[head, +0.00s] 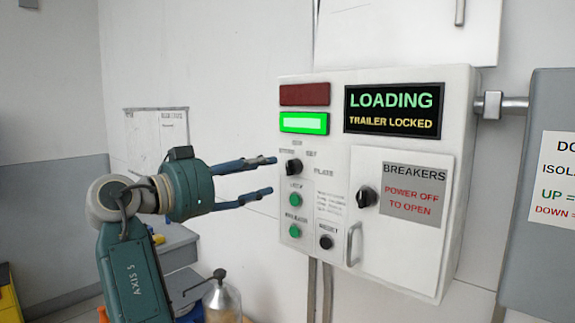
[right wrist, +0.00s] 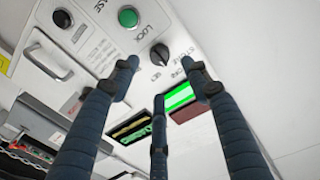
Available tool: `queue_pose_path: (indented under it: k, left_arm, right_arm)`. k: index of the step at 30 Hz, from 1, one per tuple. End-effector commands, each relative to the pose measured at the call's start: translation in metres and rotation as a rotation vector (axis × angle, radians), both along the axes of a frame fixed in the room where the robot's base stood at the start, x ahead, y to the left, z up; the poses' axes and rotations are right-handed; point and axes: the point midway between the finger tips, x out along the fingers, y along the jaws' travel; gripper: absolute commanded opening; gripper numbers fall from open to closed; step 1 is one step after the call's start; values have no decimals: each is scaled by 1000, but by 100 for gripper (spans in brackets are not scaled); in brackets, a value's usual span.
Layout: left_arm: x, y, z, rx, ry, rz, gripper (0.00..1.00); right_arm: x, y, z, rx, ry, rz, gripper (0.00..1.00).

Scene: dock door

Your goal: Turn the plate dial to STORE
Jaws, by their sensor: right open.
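The plate dial (head: 293,167) is a small black knob on the white control box, with a label above it and PLATE lettering below right. It also shows in the right wrist view (right wrist: 160,55), with STORE lettering beside it. I cannot tell for certain which label its pointer faces. My right gripper (head: 272,175) is open and empty, its fingers pointing at the box, just left of the dial and apart from it. In the right wrist view the dial appears between the spread fingertips (right wrist: 160,70). My left gripper is not in view.
Below the dial are two green buttons (head: 295,199) and another black knob (head: 326,242). The breaker door (head: 385,262) has its own knob and handle. A lit green lamp (head: 304,123) and a LOADING display (head: 394,110) sit above. A grey cabinet (head: 540,250) stands right.

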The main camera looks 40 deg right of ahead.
Motion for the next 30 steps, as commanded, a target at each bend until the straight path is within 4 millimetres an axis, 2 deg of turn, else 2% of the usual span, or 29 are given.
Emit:
queue_pose_path:
  k: [3, 6, 12, 17, 24, 30]
  left_arm:
    - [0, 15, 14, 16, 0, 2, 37]
    - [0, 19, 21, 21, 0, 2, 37]
    - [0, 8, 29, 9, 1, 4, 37]
    - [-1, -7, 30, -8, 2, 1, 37]
    - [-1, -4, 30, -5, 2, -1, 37]
    - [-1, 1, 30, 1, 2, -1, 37]
  right_arm:
    - [0, -26, 4, 2, 1, -4, 47]
    - [0, -44, 3, 1, 3, -4, 47]
    - [1, -69, 2, 0, 2, -2, 47]
    - [2, -76, 0, 0, 1, 0, 47]
    - [2, -77, 0, 0, 1, 0, 47]
    - [2, -76, 0, 1, 1, 0, 7]
